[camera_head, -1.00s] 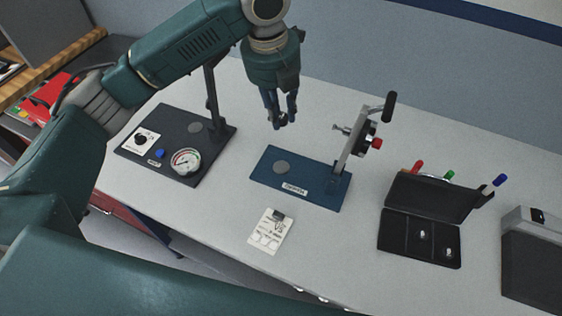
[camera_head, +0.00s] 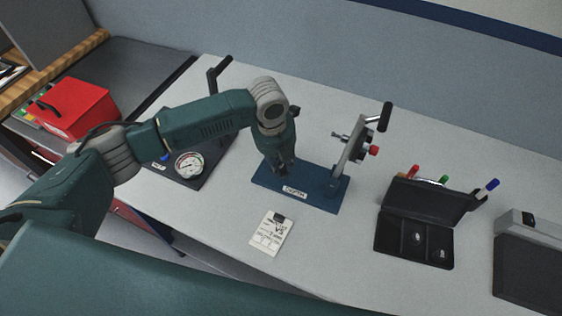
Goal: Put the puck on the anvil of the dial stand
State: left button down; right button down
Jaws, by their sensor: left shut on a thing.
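My left gripper (camera_head: 283,168) points down over the blue base (camera_head: 320,196) of a stand labelled DEPTH. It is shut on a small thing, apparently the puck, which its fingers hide. The grey disc on this base is also hidden behind the gripper. The blue stand's upright (camera_head: 347,165) carries a red knob and a black handle, to the right of the gripper. My right gripper is not in view.
A grey box (camera_head: 527,265) stands at the right edge and a red box (camera_head: 75,107) at far left.

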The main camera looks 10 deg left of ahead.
pick_arm(q)
jog(key=shift+f, duration=0.1)
jog(key=c, duration=1.5)
grip_release()
jog(key=shift+r, duration=0.25)
jog(key=r, duration=0.4)
jog(key=s+r+b, duration=0.1)
jog(key=r, duration=0.2)
jog(key=a+r+b, duration=0.1)
jog(key=r, duration=0.3)
jog(key=shift+s+r, duration=0.2)
jog(key=shift+r, duration=0.15)
